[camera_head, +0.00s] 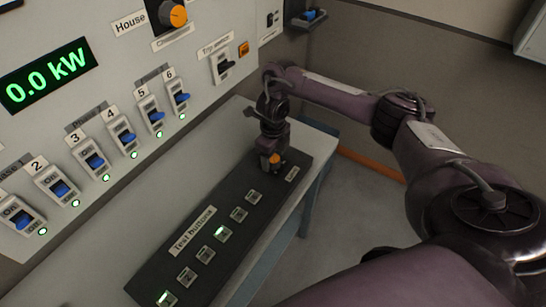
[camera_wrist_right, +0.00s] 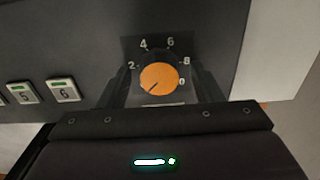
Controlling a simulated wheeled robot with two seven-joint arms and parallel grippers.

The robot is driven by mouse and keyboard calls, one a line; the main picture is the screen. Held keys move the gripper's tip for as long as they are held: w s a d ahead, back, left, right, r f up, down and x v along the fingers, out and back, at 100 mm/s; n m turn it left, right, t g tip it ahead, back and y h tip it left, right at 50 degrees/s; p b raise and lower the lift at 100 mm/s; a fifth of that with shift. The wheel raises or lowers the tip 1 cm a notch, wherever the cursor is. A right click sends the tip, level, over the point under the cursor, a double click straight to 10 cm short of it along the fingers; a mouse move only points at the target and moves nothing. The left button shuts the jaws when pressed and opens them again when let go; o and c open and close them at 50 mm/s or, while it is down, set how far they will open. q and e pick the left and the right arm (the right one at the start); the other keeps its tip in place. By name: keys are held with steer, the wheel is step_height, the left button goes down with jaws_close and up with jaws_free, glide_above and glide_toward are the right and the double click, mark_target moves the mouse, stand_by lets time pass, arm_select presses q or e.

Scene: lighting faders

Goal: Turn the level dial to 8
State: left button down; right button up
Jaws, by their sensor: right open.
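The level dial, an orange knob with a black skirt (camera_wrist_right: 160,77), sits at the far right end of the dark test-button panel (camera_head: 150,283). Its mark points to the lower left, below the 2. The figures 2, 4, 6 and 8 show around it, with a partly hidden figure below the 8. A bit of the orange dial also shows in the head view (camera_head: 273,159). My right gripper (camera_wrist_right: 162,88) is open, pointing down at the dial, with a finger on each side of it. I cannot tell whether they touch it. My left gripper is out of view.
A wall panel carries numbered blue switches (camera_head: 95,160), a green 0.0 kW display (camera_head: 48,76) and another orange dial labelled House (camera_head: 174,14). Test buttons (camera_head: 220,233) line the dark panel left of my right gripper. Floor is open right of the bench.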

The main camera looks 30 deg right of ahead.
steer(key=shift+r, duration=0.1)
steer(key=c, duration=0.7)
steer(key=shift+c, duration=1.4)
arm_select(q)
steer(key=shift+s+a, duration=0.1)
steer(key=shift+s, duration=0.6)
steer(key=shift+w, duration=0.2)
arm_select(e)
steer(key=shift+m, duration=0.3)
